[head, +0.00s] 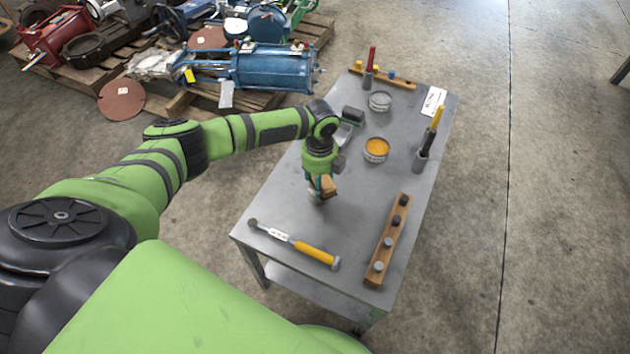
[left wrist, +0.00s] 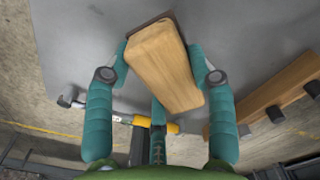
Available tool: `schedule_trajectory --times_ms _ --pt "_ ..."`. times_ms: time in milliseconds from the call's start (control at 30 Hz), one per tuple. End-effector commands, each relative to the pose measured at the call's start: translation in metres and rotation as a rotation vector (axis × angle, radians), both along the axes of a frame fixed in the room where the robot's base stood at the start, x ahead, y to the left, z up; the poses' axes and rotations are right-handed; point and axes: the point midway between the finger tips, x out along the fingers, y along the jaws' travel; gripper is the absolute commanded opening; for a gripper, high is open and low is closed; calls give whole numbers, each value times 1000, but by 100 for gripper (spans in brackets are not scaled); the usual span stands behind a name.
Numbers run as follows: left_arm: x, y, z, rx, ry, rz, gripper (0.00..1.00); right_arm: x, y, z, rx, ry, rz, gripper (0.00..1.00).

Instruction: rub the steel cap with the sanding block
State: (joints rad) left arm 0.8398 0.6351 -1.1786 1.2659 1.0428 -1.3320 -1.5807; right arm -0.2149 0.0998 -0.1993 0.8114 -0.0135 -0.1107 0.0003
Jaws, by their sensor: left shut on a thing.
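My left gripper (head: 318,191) is shut on a wooden block (head: 328,185), seemingly the sanding block, low over the middle of the grey table. In the left wrist view the block (left wrist: 165,65) sits between the teal fingers, with a dark edge at its far end. Whether it touches the table I cannot tell. A wooden strip (head: 373,279) at the right edge of the table carries several small round caps, darker at the far end and pale grey at the near end (head: 379,266). Which one is the steel cap I cannot tell. My right gripper is out of view.
A yellow-handled tool (head: 315,252) lies near the table's front edge. Holders with upright tools stand at the far and right edges. Pallets with machinery lie behind.

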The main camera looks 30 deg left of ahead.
Motion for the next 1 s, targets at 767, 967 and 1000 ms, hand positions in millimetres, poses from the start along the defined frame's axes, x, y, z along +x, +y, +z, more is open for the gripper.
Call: schedule_trajectory --times_ms 767,967,1000 --pt "-15 10 0 1 1 1 20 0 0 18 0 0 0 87" --pt "-16 10 -1 1 1 0 20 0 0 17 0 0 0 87" --pt "-16 10 -1 1 1 0 20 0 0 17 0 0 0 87"
